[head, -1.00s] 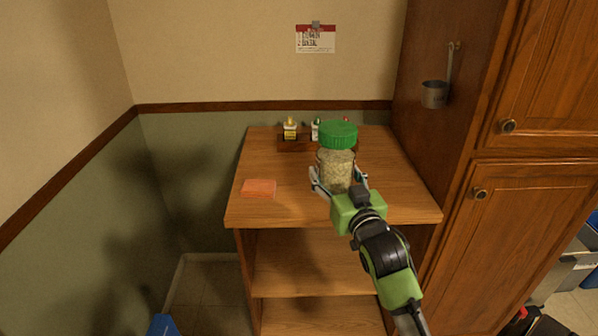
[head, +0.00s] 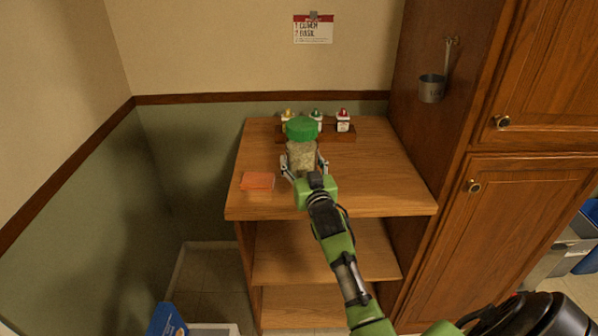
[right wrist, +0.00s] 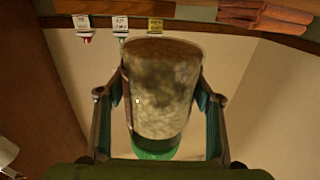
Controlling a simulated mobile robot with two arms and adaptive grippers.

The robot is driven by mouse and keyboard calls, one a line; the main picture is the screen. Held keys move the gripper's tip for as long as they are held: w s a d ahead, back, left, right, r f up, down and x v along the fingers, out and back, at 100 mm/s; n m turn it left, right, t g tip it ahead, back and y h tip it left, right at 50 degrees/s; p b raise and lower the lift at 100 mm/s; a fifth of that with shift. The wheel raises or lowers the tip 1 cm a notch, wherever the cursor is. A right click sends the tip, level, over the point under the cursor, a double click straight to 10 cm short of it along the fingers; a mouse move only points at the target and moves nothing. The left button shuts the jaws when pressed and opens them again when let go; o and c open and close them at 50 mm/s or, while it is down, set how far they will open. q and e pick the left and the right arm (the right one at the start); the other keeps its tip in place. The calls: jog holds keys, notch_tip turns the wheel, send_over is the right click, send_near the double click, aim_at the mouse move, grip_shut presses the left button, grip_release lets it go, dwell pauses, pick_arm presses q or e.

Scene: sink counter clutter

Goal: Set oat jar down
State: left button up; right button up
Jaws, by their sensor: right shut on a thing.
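The oat jar (head: 301,152) is a clear jar of pale oats with a green lid. It is upright over the wooden shelf top (head: 375,180) in the head view. My right gripper (head: 304,170) is shut around its sides. The jar also fills the middle of the right wrist view (right wrist: 160,90), where the picture appears upside down and the fingers (right wrist: 162,98) flank it on both sides. I cannot tell whether the jar's base touches the wood. My left gripper is not in view.
Small bottles, one with a red cap (head: 343,121), stand in a wooden rack (head: 338,136) behind the jar. An orange sponge-like block (head: 258,181) lies left of it. The shelf top's right side is clear. A tall cabinet (head: 455,215) stands to the right.

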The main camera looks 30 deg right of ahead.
jog(key=shift+w+f, duration=0.6)
jog(key=shift+w, duration=0.05)
jog(key=shift+f+p, duration=0.35)
jog(key=shift+f, duration=1.2)
jog(key=shift+f, duration=0.1)
jog(key=o, duration=1.2)
jog(key=shift+f, duration=0.2)
jog(key=shift+c, duration=0.2)
jog(key=o, duration=0.4)
jog(key=shift+a, duration=0.1)
jog(key=shift+s+r, duration=0.15)
